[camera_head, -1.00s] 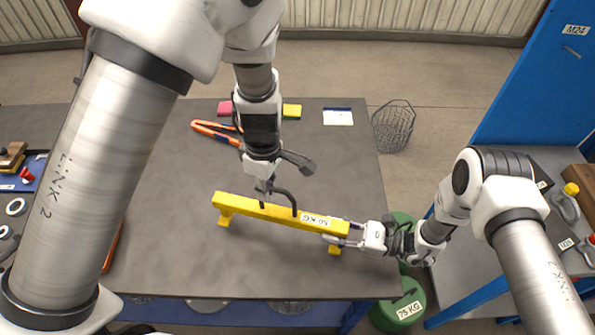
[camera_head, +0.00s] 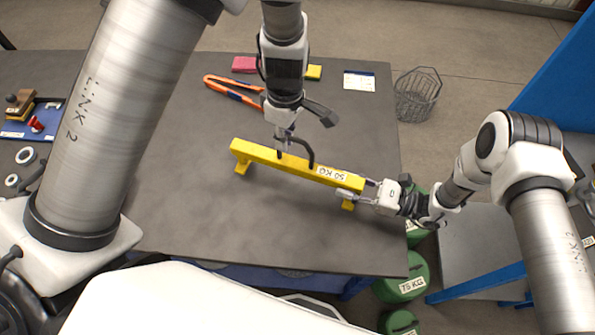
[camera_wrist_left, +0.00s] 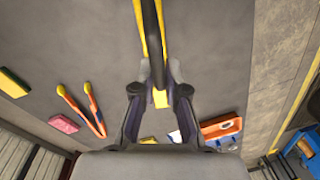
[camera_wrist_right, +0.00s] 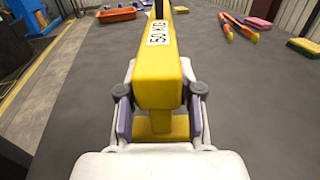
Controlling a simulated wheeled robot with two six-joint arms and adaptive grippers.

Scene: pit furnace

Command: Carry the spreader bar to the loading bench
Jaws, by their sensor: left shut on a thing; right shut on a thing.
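The yellow spreader bar (camera_head: 258,154) has a "50 KG" label, short feet and a dark handle (camera_head: 308,150) on top. It lies level over the dark grey bench (camera_head: 220,225); I cannot tell whether its feet touch the top. My left gripper (camera_head: 291,150) is shut on the bar from above, beside the handle. The left wrist view shows the bar (camera_wrist_left: 160,98) between its fingers. My right gripper (camera_head: 357,193) is shut on the bar's right end. In the right wrist view the fingers flank the bar (camera_wrist_right: 158,80). No sign marks either bench as the loading bench.
Orange-handled pliers (camera_head: 232,90), sponges (camera_head: 244,64) and a card (camera_head: 359,81) lie at the back. A wire basket (camera_head: 416,95) stands beyond the bench's right edge. Green weights (camera_head: 405,280) stand below it. A grey bench with blue legs (camera_head: 480,245) is at the right.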

